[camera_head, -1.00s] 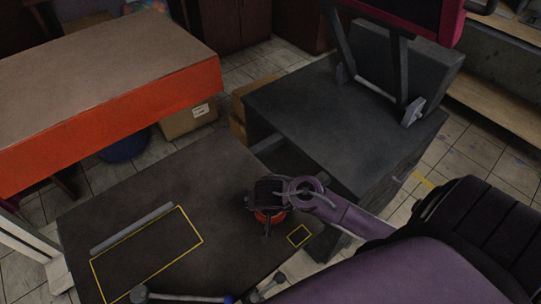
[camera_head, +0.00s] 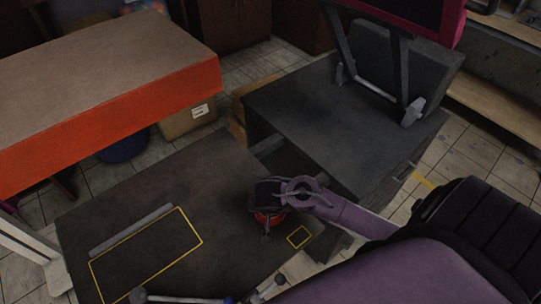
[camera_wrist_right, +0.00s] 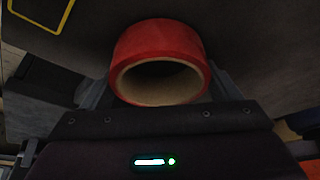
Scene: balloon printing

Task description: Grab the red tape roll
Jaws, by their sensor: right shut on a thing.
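The red tape roll (camera_wrist_right: 160,45) fills the top middle of the right wrist view, its tan inner ring facing the camera. In the head view the red roll (camera_head: 268,217) shows as a small patch below my right gripper (camera_head: 267,222), on or just above the dark table (camera_head: 170,180). My right gripper, also in the right wrist view (camera_wrist_right: 160,85), is shut on the roll, one finger on each side. The gripper body hides most of the roll in the head view. My left gripper is not in view.
A yellow-outlined rectangle (camera_head: 147,257) with a grey bar (camera_head: 131,231) is on the table's left part. A small yellow square (camera_head: 299,236) lies right of the gripper. A dark machine (camera_head: 340,120) stands behind, and an orange-edged table (camera_head: 110,118) at upper left.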

